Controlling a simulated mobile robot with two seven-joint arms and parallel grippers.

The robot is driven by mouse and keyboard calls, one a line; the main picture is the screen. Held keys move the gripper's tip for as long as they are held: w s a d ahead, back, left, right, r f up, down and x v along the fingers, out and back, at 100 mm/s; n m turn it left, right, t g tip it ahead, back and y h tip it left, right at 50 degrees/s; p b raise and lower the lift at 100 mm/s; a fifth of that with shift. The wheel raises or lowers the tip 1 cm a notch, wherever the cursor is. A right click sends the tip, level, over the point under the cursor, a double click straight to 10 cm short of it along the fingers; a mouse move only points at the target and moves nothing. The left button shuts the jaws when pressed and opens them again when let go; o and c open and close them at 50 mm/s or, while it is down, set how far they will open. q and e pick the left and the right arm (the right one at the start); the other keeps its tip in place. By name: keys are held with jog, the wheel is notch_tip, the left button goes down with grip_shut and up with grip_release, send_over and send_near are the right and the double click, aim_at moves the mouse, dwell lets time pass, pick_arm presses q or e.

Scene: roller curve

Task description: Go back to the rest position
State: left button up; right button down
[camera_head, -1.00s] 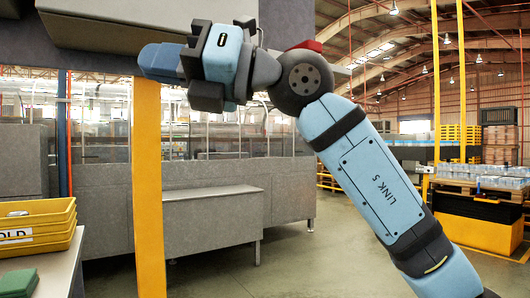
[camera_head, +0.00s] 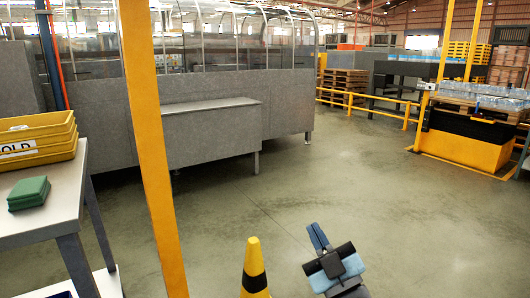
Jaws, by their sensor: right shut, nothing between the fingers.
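My right gripper (camera_head: 318,238) shows low in the head view, right of centre. Its blue fingers are together with nothing between them, and they point up and away over the bare floor. Its black and light-blue body (camera_head: 337,266) sits just below, and the rest of the arm is cut off by the bottom edge. My left gripper is not in view.
A yellow cone (camera_head: 253,270) with a black band stands left of the gripper. A yellow post (camera_head: 150,150) rises further left. A table (camera_head: 70,195) holds yellow bins (camera_head: 38,138) and a green block (camera_head: 28,193). Open floor (camera_head: 370,190) lies beyond the gripper.

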jog(key=s+d+f+m+g+h, duration=0.3)
jog(key=s+f, duration=0.2)
jog(key=f, duration=0.5)
jog(key=s+d+f+m+g+h, duration=0.2)
jog(key=s+f+m+h, duration=0.15)
jog(key=f, duration=0.65)
jog(key=s+d+f+m+g, duration=0.2)
jog(key=s+f+g, duration=0.3)
jog(key=s+f, duration=0.65)
pick_arm(q)
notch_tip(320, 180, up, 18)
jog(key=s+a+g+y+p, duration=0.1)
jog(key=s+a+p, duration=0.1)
jog(key=p, duration=2.8)
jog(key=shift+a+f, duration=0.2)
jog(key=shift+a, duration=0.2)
pick_arm(e)
notch_tip(320, 180, up, 19)
jog(key=s+d+g, duration=0.1)
jog(key=s+d, duration=0.1)
jog(key=d, duration=0.1)
jog(key=shift+s+h, duration=0.4)
jog(key=shift+h, duration=0.05)
